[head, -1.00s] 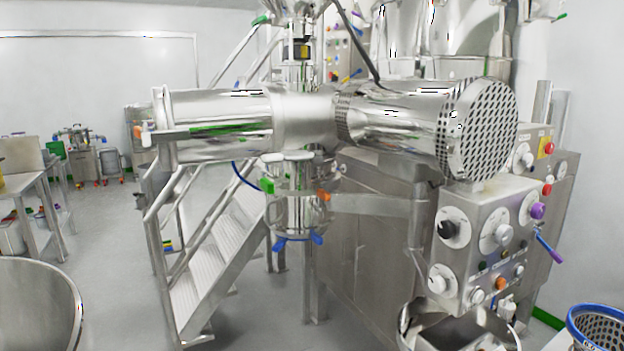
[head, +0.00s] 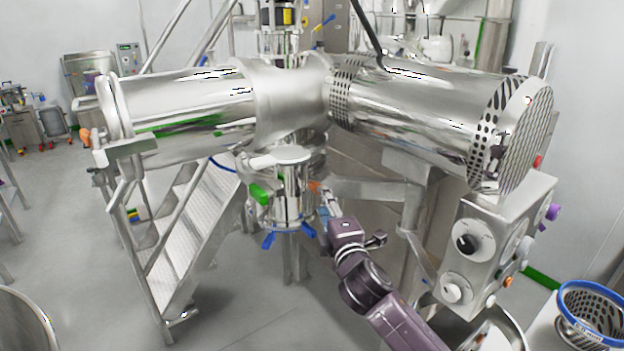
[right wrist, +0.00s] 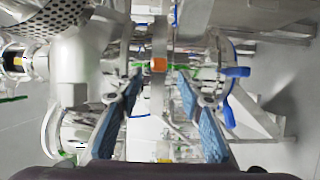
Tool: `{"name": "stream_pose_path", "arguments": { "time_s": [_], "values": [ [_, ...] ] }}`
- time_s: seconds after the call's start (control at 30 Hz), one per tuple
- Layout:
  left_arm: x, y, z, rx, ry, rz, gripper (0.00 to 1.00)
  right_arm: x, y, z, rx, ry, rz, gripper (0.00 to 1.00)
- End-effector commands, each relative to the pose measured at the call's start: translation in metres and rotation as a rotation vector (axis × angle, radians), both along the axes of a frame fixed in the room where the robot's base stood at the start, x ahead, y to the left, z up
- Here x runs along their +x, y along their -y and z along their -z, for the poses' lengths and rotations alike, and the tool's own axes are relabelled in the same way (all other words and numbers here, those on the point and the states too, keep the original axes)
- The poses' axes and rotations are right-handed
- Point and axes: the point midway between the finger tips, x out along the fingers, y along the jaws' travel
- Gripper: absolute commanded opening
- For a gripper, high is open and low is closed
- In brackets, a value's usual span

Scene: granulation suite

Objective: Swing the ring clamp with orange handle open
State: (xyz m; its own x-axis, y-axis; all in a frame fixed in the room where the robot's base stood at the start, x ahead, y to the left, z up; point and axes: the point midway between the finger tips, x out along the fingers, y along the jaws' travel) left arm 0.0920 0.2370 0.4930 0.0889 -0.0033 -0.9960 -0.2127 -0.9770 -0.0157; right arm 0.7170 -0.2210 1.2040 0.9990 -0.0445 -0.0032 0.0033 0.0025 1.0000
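The orange handle (head: 315,187) of the ring clamp sits on the right side of the vertical steel outlet (head: 288,190) under the horizontal drum. In the right wrist view the orange handle (right wrist: 158,64) shows as a small block, just beyond and between the fingertips. My right gripper (head: 328,204) reaches in from the lower right, close to the handle. In the right wrist view its blue-padded fingers (right wrist: 160,88) are spread with a clear gap, holding nothing. Whether a finger touches the handle cannot be told. The clamp's ring is partly hidden. My left gripper is not in view.
A green handle (head: 259,193) and blue handles (head: 268,240) stick out around the same outlet. The drum (head: 190,110) hangs above. A control box (head: 490,245) stands right, metal stairs (head: 195,235) left. The floor in front is clear.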

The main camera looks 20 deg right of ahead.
Motion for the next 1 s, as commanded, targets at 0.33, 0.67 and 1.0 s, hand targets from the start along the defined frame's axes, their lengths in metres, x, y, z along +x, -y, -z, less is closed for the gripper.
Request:
{"name": "stream_pose_path", "arguments": {
  "time_s": [0.33,0.67,1.0],
  "values": [
    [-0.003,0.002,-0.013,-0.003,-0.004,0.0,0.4,0.038,0.002,-0.003,0.0,0.001,0.002,0.35],
    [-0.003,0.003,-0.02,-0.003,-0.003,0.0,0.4,0.071,0.003,0.0,0.001,0.0,0.001,0.35],
    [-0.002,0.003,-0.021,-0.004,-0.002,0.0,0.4,0.077,0.003,0.0,0.001,0.0,0.0,0.35]
  ]
}}
